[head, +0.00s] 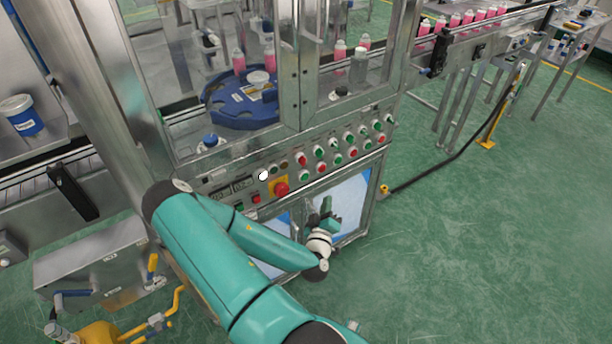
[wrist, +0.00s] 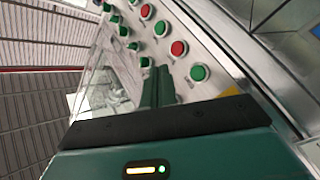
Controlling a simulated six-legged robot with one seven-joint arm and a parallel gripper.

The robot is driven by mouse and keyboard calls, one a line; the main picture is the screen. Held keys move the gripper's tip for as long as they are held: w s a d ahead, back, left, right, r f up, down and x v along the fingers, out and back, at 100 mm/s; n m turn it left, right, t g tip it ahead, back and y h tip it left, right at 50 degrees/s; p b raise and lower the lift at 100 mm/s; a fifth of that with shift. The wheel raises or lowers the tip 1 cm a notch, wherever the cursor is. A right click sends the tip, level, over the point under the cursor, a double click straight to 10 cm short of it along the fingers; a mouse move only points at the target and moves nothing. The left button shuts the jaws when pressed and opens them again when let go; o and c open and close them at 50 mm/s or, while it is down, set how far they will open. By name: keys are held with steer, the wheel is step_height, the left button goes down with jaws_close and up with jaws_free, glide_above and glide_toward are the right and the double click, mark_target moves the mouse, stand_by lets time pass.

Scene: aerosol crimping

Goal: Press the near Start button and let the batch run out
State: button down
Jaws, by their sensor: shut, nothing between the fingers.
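The control panel (head: 330,150) on the machine's front carries two rows of red and green buttons. A green button (head: 304,176) sits at the near end of the lower row. No label is readable, so I cannot tell which is Start. My gripper (head: 328,212) is in front of the cabinet doors below the panel. In the wrist view its fingers (wrist: 158,86) are closed together and empty, pointing toward the panel. A green button (wrist: 199,72) and a red button (wrist: 178,48) show right of the fingertips. I cannot see any finger touching a button.
A red emergency stop (head: 281,188) on a yellow plate is left of the buttons. Pink bottles (head: 239,62) stand at the blue starwheel (head: 240,105) behind the guard. More pink bottles (head: 468,17) line the conveyor at right.

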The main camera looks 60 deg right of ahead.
mark_target(305, 177)
steer(key=w+d, duration=0.3)
steer(key=w, duration=0.4)
steer(key=shift+w+d, duration=0.4)
steer(key=shift+w, duration=0.1)
stand_by(2.0)
steer(key=shift+w+d, duration=0.2)
steer(key=shift+w, duration=0.1)
